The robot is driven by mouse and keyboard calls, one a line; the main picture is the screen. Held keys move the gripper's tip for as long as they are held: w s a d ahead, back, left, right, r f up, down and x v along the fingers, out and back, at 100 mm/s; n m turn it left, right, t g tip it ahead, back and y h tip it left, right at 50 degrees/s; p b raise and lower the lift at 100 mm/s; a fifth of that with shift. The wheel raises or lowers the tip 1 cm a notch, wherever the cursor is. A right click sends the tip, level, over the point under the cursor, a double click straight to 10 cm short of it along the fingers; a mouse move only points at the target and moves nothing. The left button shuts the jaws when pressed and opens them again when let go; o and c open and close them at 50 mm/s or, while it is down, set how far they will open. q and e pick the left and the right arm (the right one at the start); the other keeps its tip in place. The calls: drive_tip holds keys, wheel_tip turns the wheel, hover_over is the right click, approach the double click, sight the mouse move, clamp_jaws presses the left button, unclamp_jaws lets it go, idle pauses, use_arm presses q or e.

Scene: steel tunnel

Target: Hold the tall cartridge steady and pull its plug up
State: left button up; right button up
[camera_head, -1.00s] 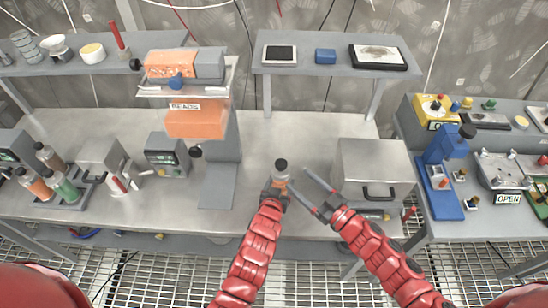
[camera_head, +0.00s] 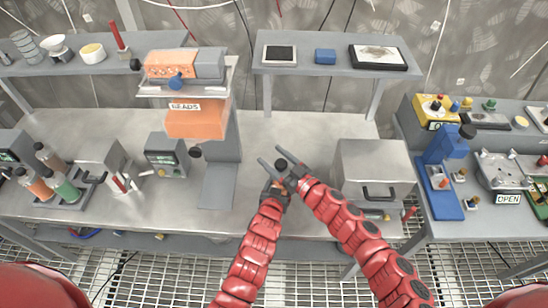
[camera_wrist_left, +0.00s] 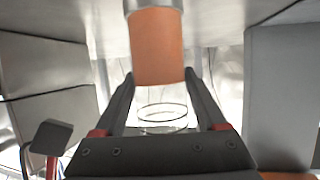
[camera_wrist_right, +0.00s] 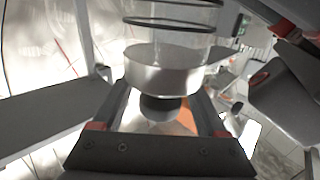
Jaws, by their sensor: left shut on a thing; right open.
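The tall cartridge shows in the left wrist view as an orange cylinder (camera_wrist_left: 157,48) with a clear, ringed section beside it. My left gripper (camera_head: 277,188) is shut on the cartridge, one finger on each side. In the right wrist view the cartridge (camera_wrist_right: 172,72) shows its clear, black-ringed wall and a pale cap. The plug (camera_wrist_right: 163,107) is a dark knob on that cap. My right gripper (camera_head: 271,156) is open at the cartridge's top, its fingers on either side of the plug. In the head view my right gripper mostly hides the cartridge.
A grey box with a dark handle (camera_head: 375,168) stands right of my grippers. The orange BEADS dispenser (camera_head: 197,122) stands on the left, with a rack of bottles (camera_head: 68,190) farther left. Bare bench lies around the grippers.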

clamp_jaws()
idle(0.3)
